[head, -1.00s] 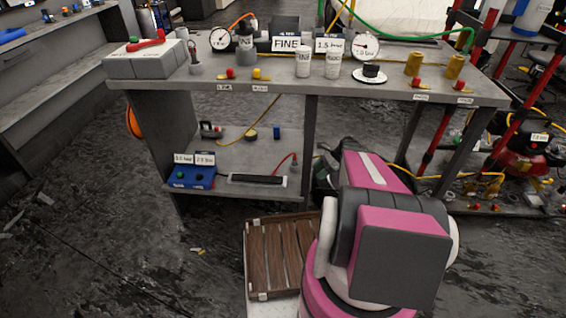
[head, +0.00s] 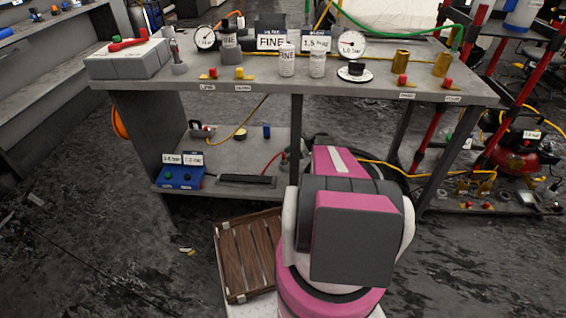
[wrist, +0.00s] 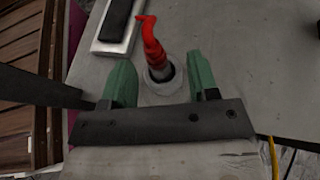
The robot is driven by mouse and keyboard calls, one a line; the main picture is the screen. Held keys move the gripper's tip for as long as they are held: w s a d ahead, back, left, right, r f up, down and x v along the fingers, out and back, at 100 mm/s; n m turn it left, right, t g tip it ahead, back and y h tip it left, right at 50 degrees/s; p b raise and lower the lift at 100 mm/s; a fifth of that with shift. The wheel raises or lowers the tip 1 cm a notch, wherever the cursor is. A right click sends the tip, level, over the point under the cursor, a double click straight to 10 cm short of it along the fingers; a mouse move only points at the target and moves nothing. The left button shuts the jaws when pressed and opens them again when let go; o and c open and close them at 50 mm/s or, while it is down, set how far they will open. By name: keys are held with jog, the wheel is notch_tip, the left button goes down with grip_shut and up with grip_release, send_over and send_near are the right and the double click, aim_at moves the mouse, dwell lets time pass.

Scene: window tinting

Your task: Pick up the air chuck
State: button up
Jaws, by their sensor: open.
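A red, curved tool, which looks like the air chuck (wrist: 153,48), stands in a round grey holder (wrist: 165,84) on the bench's lower shelf in the wrist view. My gripper (wrist: 162,80) is open, with one green fingertip on each side of the holder. The tool is between and just ahead of the fingers, and I see no contact. In the head view a bit of red (head: 271,163) shows on the lower shelf beside my arm. My arm hides most of that spot there.
A dark bar on a pale tray (wrist: 117,22) lies close by on the shelf. A blue two-hole block (head: 180,178) sits at the shelf's left. A wooden slatted crate (head: 247,255) stands in front. The bench top (head: 215,85) overhangs the shelf, with gauges and cups on it.

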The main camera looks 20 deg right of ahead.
aim_at(284, 161)
jog(key=shift+s+r+x, duration=0.1)
jog(key=shift+x, duration=1.25)
jog(key=shift+s+r+x, duration=0.1)
jog(key=shift+s+x, duration=0.05)
jog(key=shift+x, duration=1.15)
grip_shut()
